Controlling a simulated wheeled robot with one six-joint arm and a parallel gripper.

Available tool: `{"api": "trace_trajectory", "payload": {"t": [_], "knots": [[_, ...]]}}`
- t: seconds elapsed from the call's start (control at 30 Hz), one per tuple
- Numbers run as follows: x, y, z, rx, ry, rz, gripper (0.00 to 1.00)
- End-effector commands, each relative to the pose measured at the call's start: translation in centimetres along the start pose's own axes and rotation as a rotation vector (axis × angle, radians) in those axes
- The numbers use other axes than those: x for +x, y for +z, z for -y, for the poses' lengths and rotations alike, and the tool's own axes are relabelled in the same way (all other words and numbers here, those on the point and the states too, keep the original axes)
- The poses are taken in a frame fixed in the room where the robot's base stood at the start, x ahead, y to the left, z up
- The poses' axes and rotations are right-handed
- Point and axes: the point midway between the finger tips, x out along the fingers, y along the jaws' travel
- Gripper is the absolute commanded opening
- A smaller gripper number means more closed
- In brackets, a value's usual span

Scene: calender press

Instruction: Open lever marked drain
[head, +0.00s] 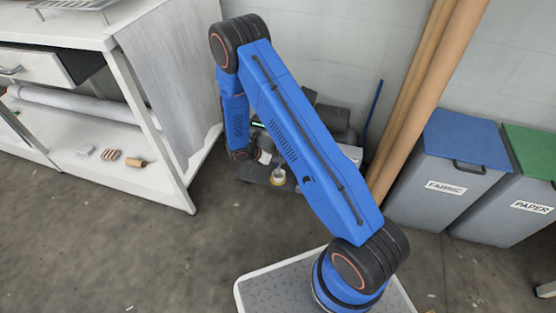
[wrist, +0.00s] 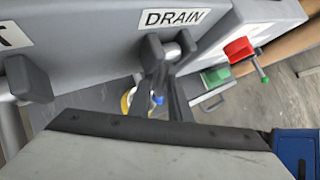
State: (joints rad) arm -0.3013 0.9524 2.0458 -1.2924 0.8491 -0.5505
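The label DRAIN (wrist: 175,19) is on a grey panel at the top of the wrist view. Just below it is the drain lever (wrist: 152,50), a dark grey paddle on a short silver shaft. My gripper (wrist: 163,78) reaches up to the lever from below, its two dark fingers apart with a gap between them. The fingertips are right at the lever's lower end; I cannot tell whether they touch it.
A red block with a green-tipped handle (wrist: 240,50) is on the right. In the head view, a white workbench (head: 120,165) stands left and a blue-lidded fabric bin (head: 447,180) right.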

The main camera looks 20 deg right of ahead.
Motion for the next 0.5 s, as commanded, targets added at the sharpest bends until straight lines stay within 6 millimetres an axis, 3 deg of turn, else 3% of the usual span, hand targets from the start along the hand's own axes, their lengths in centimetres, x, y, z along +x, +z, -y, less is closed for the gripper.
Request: {"api": "trace_trajectory", "payload": {"t": [0.17, 0.23, 0.5], "knots": [[-0.01, 0.0, 0.0, 0.0, 0.0, 0.0, 0.15], [-0.01, 0.0, 0.0, 0.0, 0.0, 0.0, 0.0], [-0.04, 0.01, 0.01, -0.001, -0.001, -0.004, 0.0]]}}
